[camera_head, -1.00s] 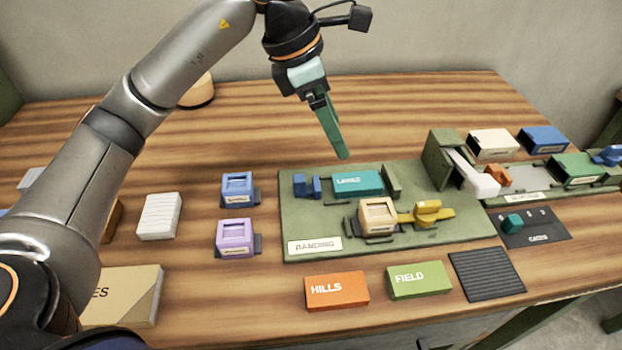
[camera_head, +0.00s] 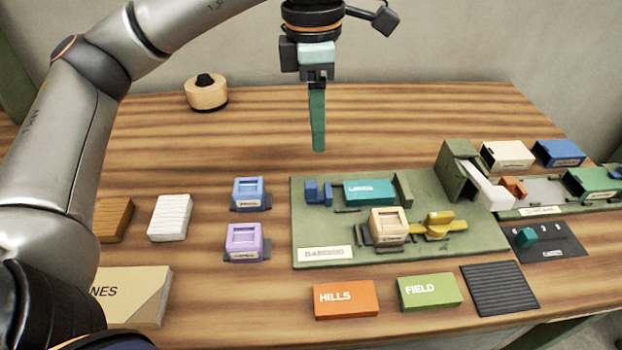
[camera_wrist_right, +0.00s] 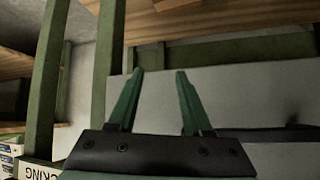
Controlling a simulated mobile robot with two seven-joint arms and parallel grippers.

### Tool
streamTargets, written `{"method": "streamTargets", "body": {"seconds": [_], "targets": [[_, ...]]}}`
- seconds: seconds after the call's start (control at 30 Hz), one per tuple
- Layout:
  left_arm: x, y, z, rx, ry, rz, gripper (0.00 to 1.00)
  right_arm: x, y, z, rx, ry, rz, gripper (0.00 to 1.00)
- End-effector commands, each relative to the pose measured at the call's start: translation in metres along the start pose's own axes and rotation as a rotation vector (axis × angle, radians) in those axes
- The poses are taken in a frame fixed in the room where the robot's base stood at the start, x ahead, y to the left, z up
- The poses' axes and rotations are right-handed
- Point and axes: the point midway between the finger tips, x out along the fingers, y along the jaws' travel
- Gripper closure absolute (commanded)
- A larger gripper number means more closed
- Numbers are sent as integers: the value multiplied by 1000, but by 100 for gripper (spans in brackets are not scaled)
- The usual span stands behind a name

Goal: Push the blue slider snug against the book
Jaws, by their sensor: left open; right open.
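The blue slider (camera_head: 318,192) sits at the back left of the green banding board (camera_head: 305,232). The teal book (camera_head: 369,191) lies to its right on the same board, with a small gap between them. A green upright stop (camera_head: 403,190) stands at the book's right end. My left gripper (camera_head: 318,149) points down, empty, in the air and appears just behind the slider in the picture. Its green fingers overlap edge-on; it is open. My right gripper (camera_wrist_right: 153,78) is open and empty in the right wrist view, facing a grey wall and green frame posts.
A tan stamp block (camera_head: 389,226) and a yellow knob (camera_head: 439,224) stand in front of the book. Blue (camera_head: 248,192) and purple (camera_head: 244,240) blocks stand left of the board. Orange (camera_head: 346,299) and green (camera_head: 430,291) boxes lie in front.

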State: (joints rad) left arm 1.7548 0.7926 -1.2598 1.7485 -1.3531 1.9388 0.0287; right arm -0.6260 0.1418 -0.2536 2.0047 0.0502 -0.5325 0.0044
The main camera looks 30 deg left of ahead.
Motion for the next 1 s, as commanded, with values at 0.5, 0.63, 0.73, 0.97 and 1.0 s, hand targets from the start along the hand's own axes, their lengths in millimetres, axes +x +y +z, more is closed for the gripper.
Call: {"method": "streamTargets", "body": {"seconds": [0.5, 0.63, 0.73, 0.97, 1.0], "targets": [[46, 1, -11, -17, 43, -5, 43, 4, -1, 4, -1, 2, -3, 50], [73, 1, -12, -17, 42, -5, 43, 5, -1, 5, -1, 2, -3, 50], [91, 1, -13, -17, 42, -3, 43, 5, -1, 6, -1, 1, -3, 50], [116, 1, -13, -17, 40, -2, 43, 4, 0, 9, 0, -2, -2, 50], [118, 1, -13, -17, 40, -3, 43, 4, 0, 9, 0, -2, -2, 50]]}}
